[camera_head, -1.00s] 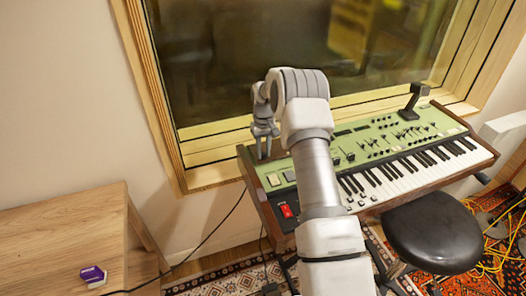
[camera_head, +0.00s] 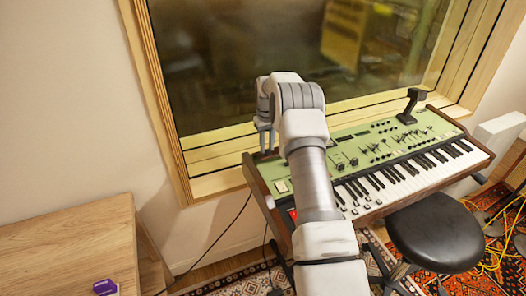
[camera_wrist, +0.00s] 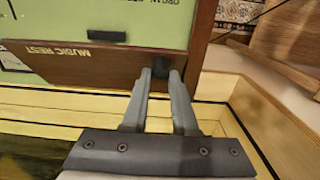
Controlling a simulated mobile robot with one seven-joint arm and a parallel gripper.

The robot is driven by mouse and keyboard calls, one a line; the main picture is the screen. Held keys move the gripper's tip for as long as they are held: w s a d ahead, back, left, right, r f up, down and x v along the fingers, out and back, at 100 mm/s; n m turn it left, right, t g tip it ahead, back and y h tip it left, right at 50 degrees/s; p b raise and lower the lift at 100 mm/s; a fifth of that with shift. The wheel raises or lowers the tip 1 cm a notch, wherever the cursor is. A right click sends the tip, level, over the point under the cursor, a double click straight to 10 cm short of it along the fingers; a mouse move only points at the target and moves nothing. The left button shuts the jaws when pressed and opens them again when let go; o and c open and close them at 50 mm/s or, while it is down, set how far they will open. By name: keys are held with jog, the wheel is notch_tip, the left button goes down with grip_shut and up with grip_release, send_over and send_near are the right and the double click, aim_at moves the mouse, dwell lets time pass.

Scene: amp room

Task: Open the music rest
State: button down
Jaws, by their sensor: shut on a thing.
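The music rest (camera_wrist: 62,62) is a brown wooden panel with pale upside-down lettering "MUSIC REST". It lies along the edge of the green synth top (camera_wrist: 140,22) in the wrist view. My gripper (camera_wrist: 160,76) has its two fingers close together at the panel's right end, around a dark part there, shut on the music rest. The fingers hide most of the contact point. In the head view, the green keyboard synth (camera_head: 375,145) stands below the window, and my gripper (camera_head: 265,142) is at its rear left corner, partly hidden by my arm.
The wooden window frame (camera_head: 165,110) stands close behind the synth. A black stool (camera_head: 437,228) is in front of it. A wooden table (camera_head: 70,245) with a small purple box (camera_head: 104,287) is at left. Yellow cables (camera_head: 497,250) lie on the right floor.

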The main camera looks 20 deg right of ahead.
jog(key=shift+w+r+p, duration=0.35)
jog(key=shift+w+r, duration=0.25)
jog(key=shift+w, duration=0.35)
jog(key=shift+w+r+p, duration=0.2)
jog(key=shift+w+p, duration=0.3)
jog(key=shift+w, duration=0.4)
jog(key=c, duration=1.5)
grip_release()
jog(key=shift+w+f, duration=0.1)
jog(key=o, duration=0.8)
jog(key=shift+r+p, duration=2.3)
jog(key=shift+r, duration=6.45)
